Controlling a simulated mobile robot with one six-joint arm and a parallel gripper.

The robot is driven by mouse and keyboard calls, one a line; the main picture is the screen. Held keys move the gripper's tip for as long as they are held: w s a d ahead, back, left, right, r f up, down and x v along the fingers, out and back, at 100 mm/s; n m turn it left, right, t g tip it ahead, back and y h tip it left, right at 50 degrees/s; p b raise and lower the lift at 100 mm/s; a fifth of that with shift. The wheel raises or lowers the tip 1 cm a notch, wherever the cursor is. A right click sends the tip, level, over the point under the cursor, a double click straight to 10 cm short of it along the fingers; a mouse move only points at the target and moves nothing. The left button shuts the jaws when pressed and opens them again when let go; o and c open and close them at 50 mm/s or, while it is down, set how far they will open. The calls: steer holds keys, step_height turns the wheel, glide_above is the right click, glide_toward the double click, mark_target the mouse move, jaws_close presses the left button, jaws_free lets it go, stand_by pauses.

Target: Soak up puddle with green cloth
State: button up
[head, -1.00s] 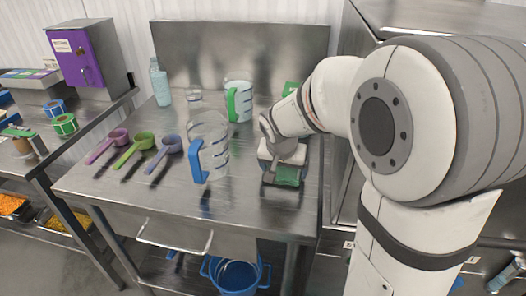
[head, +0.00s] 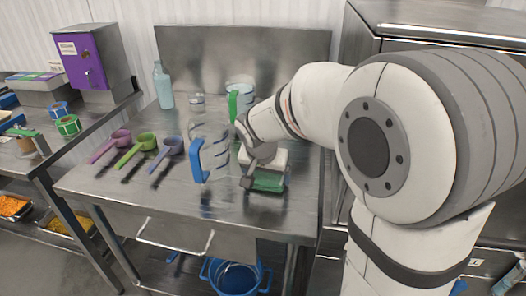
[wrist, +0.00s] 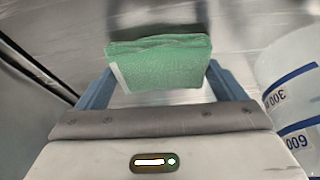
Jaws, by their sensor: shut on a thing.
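A folded green cloth (wrist: 160,65) is held between the two fingers of my gripper (wrist: 155,85) in the wrist view. In the head view the cloth (head: 268,181) is low over the steel table, right of the blue-handled jug. My gripper (head: 262,172) is shut on it. I cannot tell whether the cloth touches the tabletop. No puddle can be made out clearly on the shiny surface.
A clear jug with a blue handle (head: 197,160) stands close left of my gripper. A green-handled jug (head: 233,104) stands behind. Purple, green and blue scoops (head: 136,150) lie left on the steel table (head: 120,190). A bottle (head: 162,86) stands at the back.

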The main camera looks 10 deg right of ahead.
steer(key=shift+a+r+p, duration=0.15)
steer(key=shift+p, duration=0.15)
steer(key=shift+r, duration=0.9)
steer(key=shift+s+r+p, duration=0.1)
steer(key=shift+r+p, duration=0.2)
steer(key=shift+p, duration=0.1)
steer(key=shift+r+p, duration=1.65)
steer(key=shift+r, duration=1.05)
steer(key=shift+f, duration=0.1)
